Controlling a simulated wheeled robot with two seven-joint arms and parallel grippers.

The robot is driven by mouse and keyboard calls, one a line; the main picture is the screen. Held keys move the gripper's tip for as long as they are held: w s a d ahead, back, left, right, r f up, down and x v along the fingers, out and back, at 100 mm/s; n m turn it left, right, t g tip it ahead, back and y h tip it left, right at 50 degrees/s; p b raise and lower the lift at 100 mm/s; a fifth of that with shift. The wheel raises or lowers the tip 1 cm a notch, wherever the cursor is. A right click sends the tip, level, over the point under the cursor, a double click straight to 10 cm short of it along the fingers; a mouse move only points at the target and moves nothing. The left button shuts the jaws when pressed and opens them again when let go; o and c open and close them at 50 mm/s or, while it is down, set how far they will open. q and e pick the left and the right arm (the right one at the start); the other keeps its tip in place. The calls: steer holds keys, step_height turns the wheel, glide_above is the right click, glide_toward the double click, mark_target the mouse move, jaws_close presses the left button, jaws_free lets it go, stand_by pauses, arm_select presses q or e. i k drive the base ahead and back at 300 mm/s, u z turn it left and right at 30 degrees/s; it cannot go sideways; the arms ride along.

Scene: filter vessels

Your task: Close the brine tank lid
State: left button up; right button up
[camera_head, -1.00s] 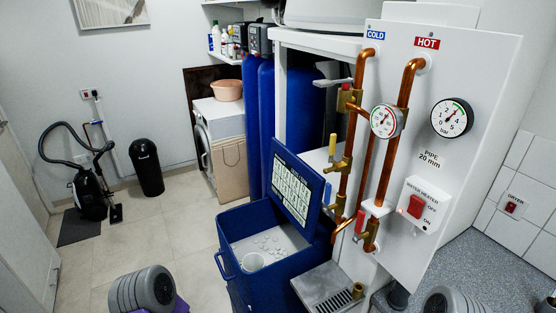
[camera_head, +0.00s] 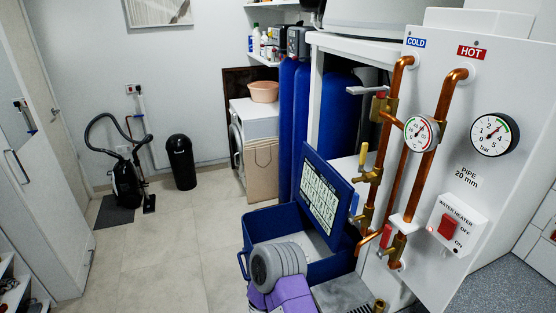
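The blue brine tank (camera_head: 257,227) stands open at the lower middle of the head view. Its lid (camera_head: 325,196) is raised and tilted up on the tank's right side, with a white label panel on its inner face. My arm (camera_head: 280,270), grey and purple, rises from the bottom edge in front of the tank and hides part of its opening and front. Neither gripper's fingers can be seen. I cannot tell whether the arm touches the tank.
A white panel (camera_head: 500,75) with copper pipes, valves and gauges stands close to the right of the lid. A grey metal tray (camera_head: 343,294) sits beside the tank. A vacuum cleaner (camera_head: 127,182) and black bin (camera_head: 181,162) stand at the back left. The tiled floor (camera_head: 160,250) left of the tank is clear.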

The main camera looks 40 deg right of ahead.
mark_target(324, 196)
steer(key=u, duration=0.05)
steer(key=i, duration=3.3)
steer(key=z, duration=3.5)
